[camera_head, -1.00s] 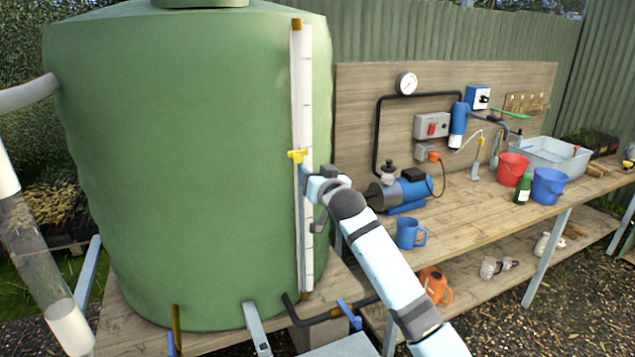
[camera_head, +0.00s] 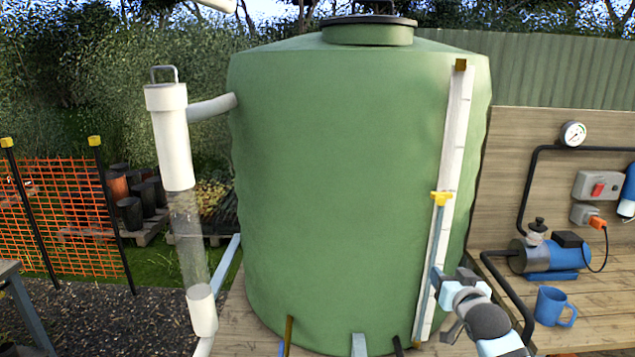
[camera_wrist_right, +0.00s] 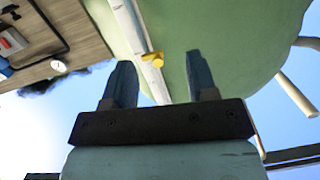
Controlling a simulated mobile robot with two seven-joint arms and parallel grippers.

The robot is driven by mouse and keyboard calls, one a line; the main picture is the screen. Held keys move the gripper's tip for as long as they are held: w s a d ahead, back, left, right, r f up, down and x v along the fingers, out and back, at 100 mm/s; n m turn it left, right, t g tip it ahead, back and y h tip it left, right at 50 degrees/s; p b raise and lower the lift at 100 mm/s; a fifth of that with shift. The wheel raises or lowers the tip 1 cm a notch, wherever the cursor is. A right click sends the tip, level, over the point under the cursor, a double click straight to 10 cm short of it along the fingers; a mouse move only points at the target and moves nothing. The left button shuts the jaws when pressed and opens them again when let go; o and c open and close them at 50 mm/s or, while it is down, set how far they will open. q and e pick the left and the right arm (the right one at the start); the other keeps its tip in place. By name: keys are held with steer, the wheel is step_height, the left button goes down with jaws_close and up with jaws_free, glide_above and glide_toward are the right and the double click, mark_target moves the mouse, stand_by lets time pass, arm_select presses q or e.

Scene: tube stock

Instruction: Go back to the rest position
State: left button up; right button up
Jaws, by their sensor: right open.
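The green water tank (camera_head: 330,170) stands in the middle of the head view. A white gauge board (camera_head: 458,130) runs down its right side, with a yellow marker (camera_head: 441,198) about halfway along it. My right gripper (camera_head: 437,280) is in front of the lower part of the board, below the marker. In the right wrist view my right gripper (camera_wrist_right: 161,78) is open, with nothing between its fingers. The yellow marker (camera_wrist_right: 153,59) shows beyond the fingertips, apart from them. My left gripper is in neither view.
A wooden bench (camera_head: 600,315) at the right holds a blue pump (camera_head: 560,255) and a blue mug (camera_head: 553,307). A white downpipe (camera_head: 172,140) stands left of the tank. Orange mesh fencing (camera_head: 65,215) is at the far left.

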steer(key=s+a+f+n+g+y+p, duration=0.1)
steer(key=s+a+f+g, duration=0.15)
steer(key=s+f, duration=0.65)
steer(key=s+a+f+n+g+y, duration=0.15)
steer(key=s+a+f, duration=0.25)
steer(key=s+f, duration=0.55)
steer(key=s+a+f, duration=0.1)
steer(key=s+f, duration=0.2)
steer(key=s, duration=0.3)
steer(key=s+a+f+n+g, duration=0.1)
steer(key=s+a+f, duration=0.1)
steer(key=s, duration=0.5)
steer(key=s+a+f+p, duration=0.1)
steer(key=s+a+f, duration=0.1)
steer(key=s, duration=0.4)
steer(key=shift+s+a+f+g+y, duration=0.25)
steer(key=shift+f+g+y, duration=0.1)
steer(key=shift+f, duration=0.55)
